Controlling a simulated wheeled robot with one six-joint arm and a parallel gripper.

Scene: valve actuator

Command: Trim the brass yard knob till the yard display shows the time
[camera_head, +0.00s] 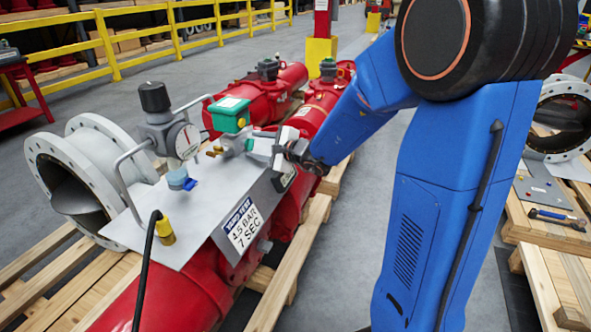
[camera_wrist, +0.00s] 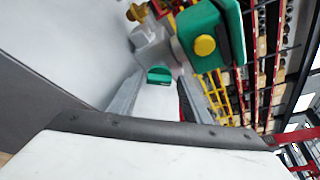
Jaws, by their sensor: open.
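In the head view, small brass fittings (camera_head: 215,150) sit on the grey panel (camera_head: 190,228) beside the green box (camera_head: 229,114). I cannot tell which brass part is the yard knob. A sign (camera_head: 241,228) on the panel's front reads "7 SEC" under a bar figure that looks like 4.5. My gripper (camera_head: 282,148) is open, right of the brass fittings, with nothing seen held. The wrist view shows brass (camera_wrist: 137,12) at top and the green box (camera_wrist: 213,38) with a yellow button.
A pressure gauge (camera_head: 187,142) with a black-topped regulator (camera_head: 154,97), a metal handle (camera_head: 124,175) and a yellow cable plug (camera_head: 165,230) stand on the panel's left. Red actuator bodies (camera_head: 178,290) lie on wooden pallets (camera_head: 290,265). A flanged grey valve (camera_head: 85,170) is left.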

